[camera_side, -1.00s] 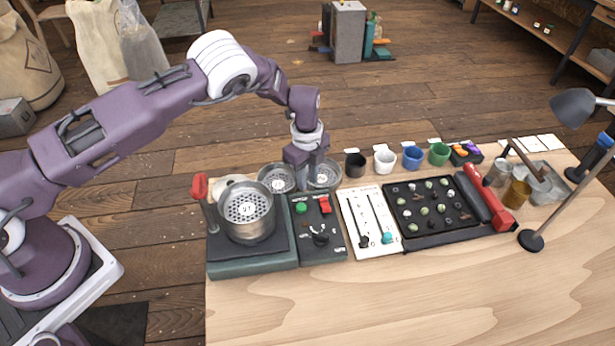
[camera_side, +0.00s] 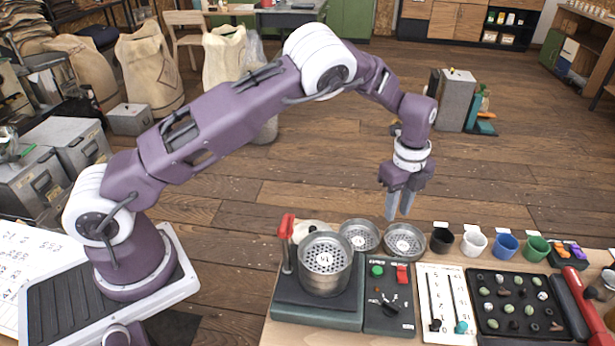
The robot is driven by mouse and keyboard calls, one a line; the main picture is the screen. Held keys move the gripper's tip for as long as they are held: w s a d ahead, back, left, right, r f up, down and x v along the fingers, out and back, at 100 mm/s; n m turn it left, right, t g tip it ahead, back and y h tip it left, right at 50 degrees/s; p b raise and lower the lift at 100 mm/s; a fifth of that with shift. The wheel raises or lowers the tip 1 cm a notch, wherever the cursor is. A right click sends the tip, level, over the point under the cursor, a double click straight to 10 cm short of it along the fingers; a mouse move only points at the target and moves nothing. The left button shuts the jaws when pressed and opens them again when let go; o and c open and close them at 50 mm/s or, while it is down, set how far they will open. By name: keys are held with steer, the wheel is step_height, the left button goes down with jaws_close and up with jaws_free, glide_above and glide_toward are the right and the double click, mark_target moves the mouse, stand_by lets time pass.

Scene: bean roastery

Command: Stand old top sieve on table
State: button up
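A metal sieve stack (camera_side: 325,276) with a perforated top and a small label stands upright on the dark shaker base (camera_side: 318,317). Two shallow metal sieves stand flat on the table behind the controls: a left one (camera_side: 360,236) and a right one (camera_side: 405,242). I cannot tell from the labels which is the old top sieve. My gripper (camera_side: 399,208) is above and behind the right sieve, fingers pointing down. The fingers are a little apart with nothing between them, and it touches no sieve.
A red-handled clamp (camera_side: 287,240) rises at the shaker's left. A control box (camera_side: 389,305) and slider panel (camera_side: 444,302) stand to its right. Black, white, blue and green cups line the table's back edge, behind a black sample tray (camera_side: 516,305).

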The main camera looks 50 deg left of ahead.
steer(key=s+a+r+n+t+h, duration=0.15)
steer(key=s+r+n, duration=0.4)
steer(key=r, duration=0.55)
steer(key=s+a+r+n+t, duration=0.15)
steer(key=s+r+n, duration=0.45)
steer(key=r, duration=0.6)
steer(key=s+a+r+n+t, duration=0.1)
steer(key=s+n, duration=0.3)
steer(key=s, duration=0.8)
steer(key=s+a+r+n+t+y, duration=0.1)
steer(key=s+n, duration=0.4)
steer(key=s, duration=0.8)
steer(key=shift+a, duration=0.5)
